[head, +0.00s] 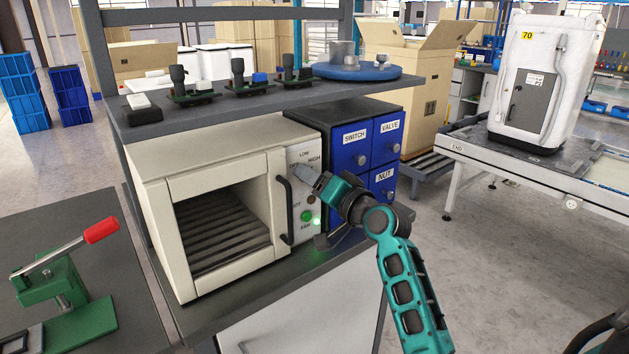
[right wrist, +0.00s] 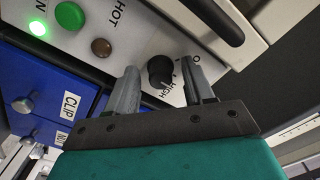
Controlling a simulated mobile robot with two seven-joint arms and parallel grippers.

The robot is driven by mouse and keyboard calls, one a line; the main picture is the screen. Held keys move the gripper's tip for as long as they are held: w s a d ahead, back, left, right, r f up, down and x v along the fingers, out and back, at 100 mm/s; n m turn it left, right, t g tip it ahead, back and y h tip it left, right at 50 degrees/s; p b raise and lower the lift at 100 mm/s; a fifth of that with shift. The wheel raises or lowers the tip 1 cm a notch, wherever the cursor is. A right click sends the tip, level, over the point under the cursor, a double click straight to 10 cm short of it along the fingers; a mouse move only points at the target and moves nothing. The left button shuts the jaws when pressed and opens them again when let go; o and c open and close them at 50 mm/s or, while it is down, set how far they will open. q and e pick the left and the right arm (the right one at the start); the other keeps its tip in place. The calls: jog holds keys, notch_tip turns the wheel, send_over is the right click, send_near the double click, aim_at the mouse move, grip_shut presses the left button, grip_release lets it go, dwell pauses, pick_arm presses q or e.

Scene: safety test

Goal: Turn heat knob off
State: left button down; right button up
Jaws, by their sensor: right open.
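The heat knob (right wrist: 160,70) is small and black, on the light control panel (right wrist: 95,22) of the oven. Labels "HIGH" and an "O" show beside it in the right wrist view; its exact setting cannot be made out. My right gripper (right wrist: 159,66) is open, with one grey finger on each side of the knob in that view; contact cannot be told. In the head view my right gripper (head: 307,173) is at the panel and hides the knob, near the labels "LOW", "OFF" and "HIGH". My left gripper is not in view.
The beige oven (head: 160,215) has a dark handle (head: 284,210) beside the panel. A green button (head: 306,216) and a lit green lamp (head: 317,222) sit below, with a brown lamp (right wrist: 102,47) above. Blue drawers (head: 350,155) stand close right. A shelf (head: 240,102) runs above.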

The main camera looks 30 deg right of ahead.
jog(key=shift+c, duration=1.3)
grip_shut()
